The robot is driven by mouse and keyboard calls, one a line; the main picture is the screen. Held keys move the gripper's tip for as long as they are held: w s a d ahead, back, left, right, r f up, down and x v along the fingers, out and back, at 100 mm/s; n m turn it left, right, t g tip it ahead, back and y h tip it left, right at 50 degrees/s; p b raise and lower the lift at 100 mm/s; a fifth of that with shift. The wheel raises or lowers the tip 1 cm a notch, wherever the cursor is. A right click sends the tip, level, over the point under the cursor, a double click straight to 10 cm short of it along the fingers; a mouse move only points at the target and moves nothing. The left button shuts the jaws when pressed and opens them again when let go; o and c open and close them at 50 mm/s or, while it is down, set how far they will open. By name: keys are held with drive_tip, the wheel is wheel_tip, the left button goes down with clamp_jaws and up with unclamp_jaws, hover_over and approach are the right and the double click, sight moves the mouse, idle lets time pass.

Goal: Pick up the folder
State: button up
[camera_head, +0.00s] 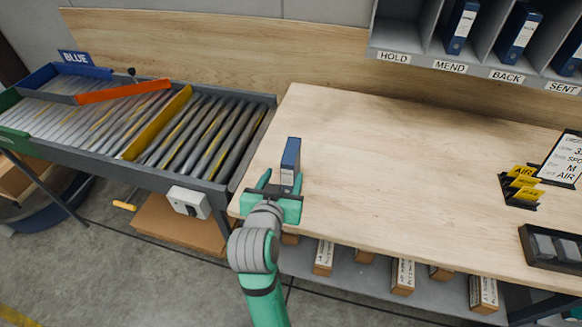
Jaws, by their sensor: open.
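A blue folder (291,158) with a pale label low on its spine stands upright near the left end of the wooden table (400,150). My gripper (280,180) is open at the folder's lower part, with the fingers close to it. I cannot tell whether the fingers touch it. The gripper hides the folder's base. More blue folders (461,25) stand in the shelf slots at the top right.
A roller conveyor (200,135) with an orange bar (125,91) and a yellow bar (157,123) lies left of the table. A grey shelf labelled HOLD, MEND, BACK, SENT (451,67) is above the back. A yellow-card holder (520,190) and dark tray (553,247) are right. The middle is clear.

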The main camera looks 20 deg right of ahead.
sight(291, 159)
drive_tip(key=shift+w+d+r, duration=0.1)
drive_tip(key=shift+d+r, duration=0.1)
drive_tip(key=shift+r, duration=0.1)
drive_tip(key=shift+w+d+f, duration=0.1)
drive_tip(key=shift+w+d, duration=0.1)
drive_tip(key=shift+w, duration=0.05)
drive_tip(key=x, duration=1)
drive_tip(key=shift+a+f, duration=0.1)
drive_tip(key=shift+c, duration=0.3)
drive_tip(key=c, duration=1.2)
